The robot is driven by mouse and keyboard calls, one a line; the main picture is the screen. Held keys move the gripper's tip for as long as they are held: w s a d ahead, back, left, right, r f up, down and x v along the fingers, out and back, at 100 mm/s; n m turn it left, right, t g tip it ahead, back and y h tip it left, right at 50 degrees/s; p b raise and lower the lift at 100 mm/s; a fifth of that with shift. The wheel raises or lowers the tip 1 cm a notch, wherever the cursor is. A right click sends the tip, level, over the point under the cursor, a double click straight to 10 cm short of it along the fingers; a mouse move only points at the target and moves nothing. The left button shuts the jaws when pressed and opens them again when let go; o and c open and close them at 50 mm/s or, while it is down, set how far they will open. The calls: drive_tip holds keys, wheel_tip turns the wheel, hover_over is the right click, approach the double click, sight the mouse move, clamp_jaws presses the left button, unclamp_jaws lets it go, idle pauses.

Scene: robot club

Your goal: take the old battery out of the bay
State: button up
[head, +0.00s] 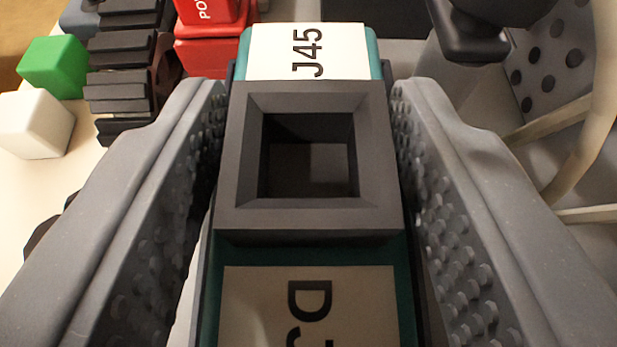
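The battery (310,308) is a teal body with a white label beginning with "D", partly cut off at the bottom of the view. A dark grey block with a square hollow (312,219) stands up from it in the centre. Beyond the block is more teal with a white label "J45" (345,50). Dark walls, seemingly of the bay, run along both sides. My gripper (310,92) has one studded grey finger on each side of the block, very near its sides. I cannot tell whether the fingers touch it. The battery's underside and the bay floor are hidden.
At left a white cube (36,124) and a green cube (54,67) lie on the pale table beside a black ribbed track (118,85). A red block (208,50) is behind it. At right are a dark part (468,38), a perforated grey panel (552,58) and pale cables (590,130).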

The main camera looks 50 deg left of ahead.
clamp_jaws()
